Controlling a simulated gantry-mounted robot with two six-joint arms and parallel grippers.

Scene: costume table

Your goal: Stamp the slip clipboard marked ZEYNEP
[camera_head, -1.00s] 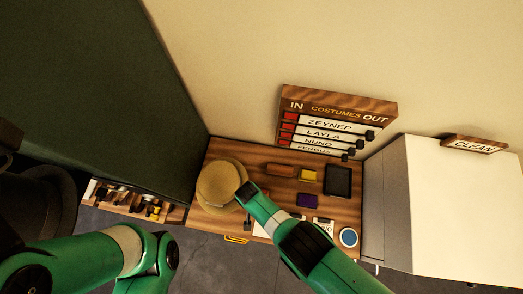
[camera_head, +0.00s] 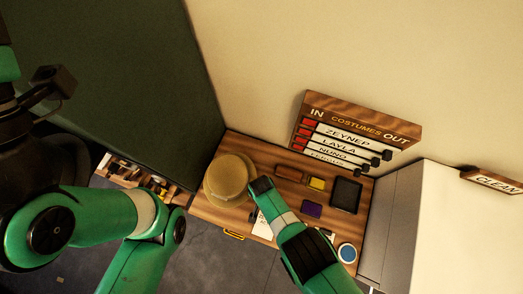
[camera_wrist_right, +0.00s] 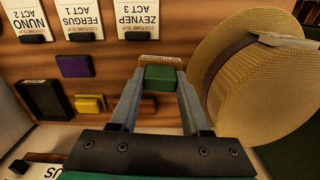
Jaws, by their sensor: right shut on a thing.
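The ZEYNEP ACT 3 slip clipboard (camera_wrist_right: 139,20) lies at the top of the right wrist view, upside down, with a dark clip at its lower end. A white slip (camera_head: 261,224) beside my right arm in the head view is too small to read. My right gripper (camera_wrist_right: 160,80) is shut on a green block (camera_wrist_right: 160,76), just short of the ZEYNEP clipboard in that view. In the head view my right gripper (camera_head: 261,187) is beside the straw hat; its fingertips are hard to make out. My left arm shows, but its gripper is out of frame.
The straw hat (camera_head: 229,177) stands close beside the gripper. Purple (camera_wrist_right: 73,66) and yellow (camera_wrist_right: 90,104) blocks, a dark pad (camera_wrist_right: 42,100) and FERGUS (camera_wrist_right: 85,18) and NUNO (camera_wrist_right: 33,18) clipboards share the table. A name rack (camera_head: 355,135) stands behind.

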